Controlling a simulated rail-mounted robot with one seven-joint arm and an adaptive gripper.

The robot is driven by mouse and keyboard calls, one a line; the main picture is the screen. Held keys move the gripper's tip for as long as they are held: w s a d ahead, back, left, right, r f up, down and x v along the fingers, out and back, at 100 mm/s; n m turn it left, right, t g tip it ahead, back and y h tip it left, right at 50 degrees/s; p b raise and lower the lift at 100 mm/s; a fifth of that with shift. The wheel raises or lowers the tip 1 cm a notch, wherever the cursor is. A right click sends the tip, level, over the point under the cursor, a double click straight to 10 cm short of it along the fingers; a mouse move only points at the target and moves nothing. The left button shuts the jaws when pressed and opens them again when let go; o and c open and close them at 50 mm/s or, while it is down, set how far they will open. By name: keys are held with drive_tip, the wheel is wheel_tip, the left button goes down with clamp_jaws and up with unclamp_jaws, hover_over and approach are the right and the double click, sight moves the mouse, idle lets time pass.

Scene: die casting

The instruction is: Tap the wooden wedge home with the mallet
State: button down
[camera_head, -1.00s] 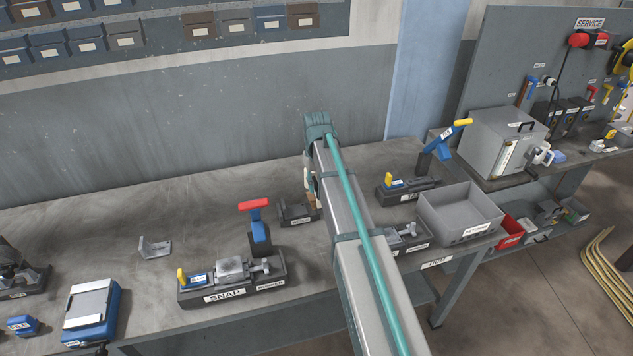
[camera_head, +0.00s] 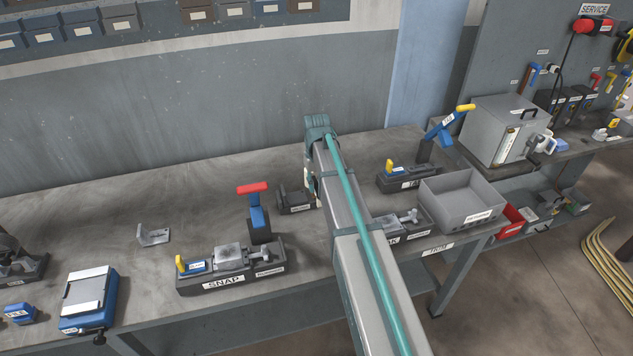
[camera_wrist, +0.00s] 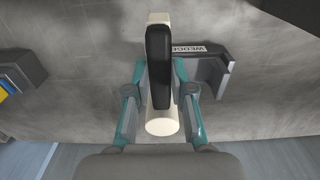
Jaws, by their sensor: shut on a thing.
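My gripper (camera_wrist: 159,85) is shut on the mallet (camera_wrist: 159,60), which stands between its two teal fingers in the wrist view. The mallet shows a long black part with a pale piece at the far end and a pale round face at the near end. The dark holder labelled WEDGE (camera_wrist: 214,68) lies just right of the mallet in the wrist view. It also shows in the head view (camera_head: 293,203), left of my arm. I cannot make out the wooden wedge. My arm hides the gripper in the head view.
The SNAP fixture (camera_head: 222,283) with a red-topped blue tool (camera_head: 256,210) stands left of my arm. A grey bin (camera_head: 459,199) and another fixture (camera_head: 406,178) with a yellow-tipped tool stand right. An L-shaped metal bracket (camera_head: 153,236) lies left; bench around it is clear.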

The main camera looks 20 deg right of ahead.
drive_tip(key=shift+r+p, duration=1.4)
drive_tip(key=shift+r, duration=0.95)
drive_tip(key=shift+f, duration=0.1)
wheel_tip(320, 180, down, 5)
drive_tip(key=shift+f+b, duration=0.15)
drive_tip(key=shift+b, duration=1.05)
drive_tip(key=shift+r+p, duration=1.35)
drive_tip(key=shift+r, duration=1)
